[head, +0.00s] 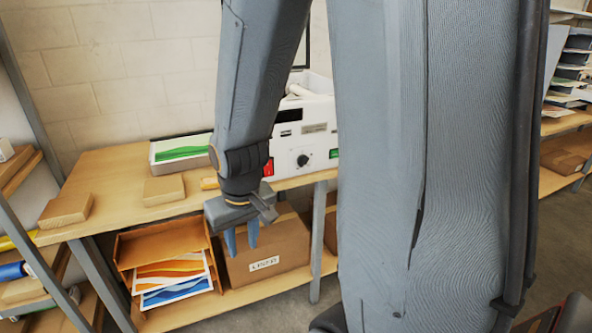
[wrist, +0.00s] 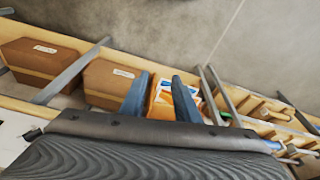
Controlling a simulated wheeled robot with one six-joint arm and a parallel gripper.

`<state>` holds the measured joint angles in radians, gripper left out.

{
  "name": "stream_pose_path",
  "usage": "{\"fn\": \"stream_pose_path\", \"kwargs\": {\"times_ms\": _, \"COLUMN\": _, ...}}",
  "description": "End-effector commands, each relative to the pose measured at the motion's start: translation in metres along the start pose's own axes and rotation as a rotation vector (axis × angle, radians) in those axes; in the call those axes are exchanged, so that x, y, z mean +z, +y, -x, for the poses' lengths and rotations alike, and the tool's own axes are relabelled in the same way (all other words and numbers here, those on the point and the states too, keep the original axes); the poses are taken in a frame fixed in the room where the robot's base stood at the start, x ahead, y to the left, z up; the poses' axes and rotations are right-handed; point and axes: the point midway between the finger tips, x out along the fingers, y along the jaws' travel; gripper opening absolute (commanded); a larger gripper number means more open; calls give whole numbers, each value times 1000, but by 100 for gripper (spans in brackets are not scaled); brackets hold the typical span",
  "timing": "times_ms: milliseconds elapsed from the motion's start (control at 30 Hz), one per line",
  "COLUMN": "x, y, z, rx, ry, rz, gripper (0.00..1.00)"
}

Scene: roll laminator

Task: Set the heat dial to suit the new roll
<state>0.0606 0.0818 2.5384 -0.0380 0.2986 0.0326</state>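The white roll laminator (head: 318,115) stands on the bench, partly hidden behind my arm. Its front has a dark round dial (head: 303,160); the dial's setting is too small to read. A red switch (head: 268,168) is to the dial's left and a green one (head: 334,153) to its right. A pale roll-like part (head: 299,90) shows at its top, partly hidden. My gripper (head: 241,238) points down in front of the bench, left of and below the dial, touching nothing. Its blue fingers are apart and empty, also in the wrist view (wrist: 159,97).
On the bench (head: 115,175) are a tray with a green-patterned sheet (head: 180,150) and wooden blocks (head: 163,189). The lower shelf holds an orange tray of prints (head: 170,270) and a labelled cardboard box (head: 268,250). A rack stands close at left.

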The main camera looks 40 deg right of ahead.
Motion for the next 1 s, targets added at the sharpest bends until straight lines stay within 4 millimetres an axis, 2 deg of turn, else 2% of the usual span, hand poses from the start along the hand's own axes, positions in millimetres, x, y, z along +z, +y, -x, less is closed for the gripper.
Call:
{"fn": "stream_pose_path", "kwargs": {"times_ms": 100, "x": -46, "y": 44, "z": -27, "rx": 29, "ry": 143, "rz": -88, "gripper": 29}}
{"fn": "stream_pose_path", "kwargs": {"times_ms": 300, "x": -124, "y": 130, "z": -63, "rx": 41, "ry": 460, "rz": -233, "gripper": 29}}
{"fn": "stream_pose_path", "kwargs": {"times_ms": 400, "x": -150, "y": 172, "z": -73, "rx": 24, "ry": 621, "rz": -299, "gripper": 29}}
{"fn": "stream_pose_path", "kwargs": {"times_ms": 500, "x": -166, "y": 214, "z": -78, "rx": -8, "ry": 782, "rz": -364, "gripper": 29}}
{"fn": "stream_pose_path", "kwargs": {"times_ms": 600, "x": -170, "y": 252, "z": -78, "rx": -53, "ry": 942, "rz": -427, "gripper": 29}}
{"fn": "stream_pose_path", "kwargs": {"times_ms": 733, "x": -163, "y": 291, "z": -72, "rx": -118, "ry": 1125, "rz": -497, "gripper": 29}}
{"fn": "stream_pose_path", "kwargs": {"times_ms": 833, "x": -154, "y": 311, "z": -65, "rx": -161, "ry": 1233, "rz": -534, "gripper": 29}}
{"fn": "stream_pose_path", "kwargs": {"times_ms": 1000, "x": -143, "y": 328, "z": -57, "rx": -206, "ry": 1336, "rz": -566, "gripper": 29}}
